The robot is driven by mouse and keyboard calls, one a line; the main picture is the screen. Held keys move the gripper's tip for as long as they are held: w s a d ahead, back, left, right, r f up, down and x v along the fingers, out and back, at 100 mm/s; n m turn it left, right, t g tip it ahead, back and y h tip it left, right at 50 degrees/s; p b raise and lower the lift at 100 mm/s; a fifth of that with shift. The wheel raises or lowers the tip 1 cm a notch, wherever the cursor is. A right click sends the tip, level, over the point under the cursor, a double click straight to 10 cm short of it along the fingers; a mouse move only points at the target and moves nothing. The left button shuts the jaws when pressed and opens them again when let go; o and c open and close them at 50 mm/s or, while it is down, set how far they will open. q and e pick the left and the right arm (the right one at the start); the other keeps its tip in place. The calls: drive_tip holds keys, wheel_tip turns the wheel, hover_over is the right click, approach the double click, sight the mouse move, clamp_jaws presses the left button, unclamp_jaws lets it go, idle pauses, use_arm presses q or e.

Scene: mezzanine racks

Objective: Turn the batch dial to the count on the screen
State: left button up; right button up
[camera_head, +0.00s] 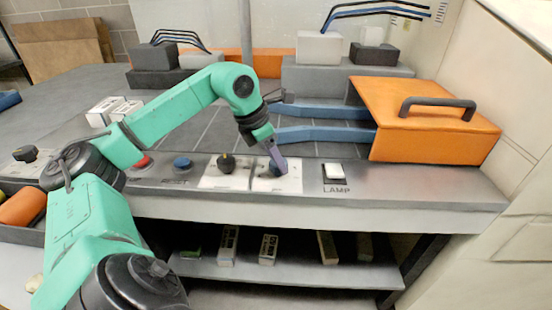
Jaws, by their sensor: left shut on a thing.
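Two dials on white plates sit on the grey console. The left dial (227,163) has a black knob with a small yellowish mark and stands free. The right dial (279,171) has a dark bluish knob on its own white plate (291,183). My left gripper (276,158) reaches down to the right dial and is shut on its knob, hiding part of it. The lettering on both plates is too small to read, so I cannot tell which is the batch dial. I see no screen with a readable count. My right gripper is not in view.
A white lamp switch (334,171) marked LAMP is right of the dials. A blue button (182,163) and red button (143,162) are to the left. An orange box (425,115) with a black handle stands behind right. Small boxes lie on the shelf (310,274) below.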

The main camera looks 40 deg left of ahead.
use_arm(q)
drive_tip(key=shift+r+n+y+p, duration=0.2)
drive_tip(key=shift+n+y+p, duration=0.25)
drive_tip(key=shift+n, duration=0.75)
drive_tip(key=shift+d+n+t+y+p, duration=0.1)
drive_tip(key=shift+n+t+y+p, duration=0.35)
drive_tip(key=shift+n+p, duration=0.7)
drive_tip(key=shift+f+n, duration=0.1)
drive_tip(key=shift+n, duration=0.15)
drive_tip(key=o, duration=1.4)
drive_tip(key=shift+c, duration=0.2)
drive_tip(key=p+v, duration=0.1)
drive_tip(key=v, duration=1.3)
drive_tip(key=shift+d+r, duration=0.15)
drive_tip(key=shift+r, duration=0.2)
